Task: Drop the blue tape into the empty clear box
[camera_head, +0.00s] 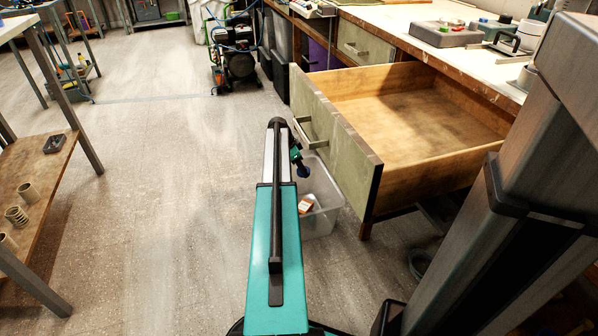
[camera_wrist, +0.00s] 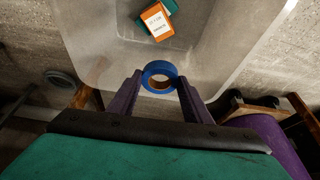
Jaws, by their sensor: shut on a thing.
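My gripper (camera_wrist: 160,80) is shut on the blue tape (camera_wrist: 159,67), a roll held between the two purple fingertips in the wrist view. In the wrist view the clear box (camera_wrist: 105,65) spreads behind the tape. It is not empty: an orange-and-white packet (camera_wrist: 159,20) and a green item (camera_wrist: 182,14) lie inside. The tape appears above the box.
An open, empty wooden drawer (camera_head: 335,143) juts out beside the box, its handle close to my gripper. A workbench (camera_head: 390,25) runs behind it. A shelf (camera_head: 35,165) with several tan rings stands at left. The floor (camera_head: 160,190) between is clear.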

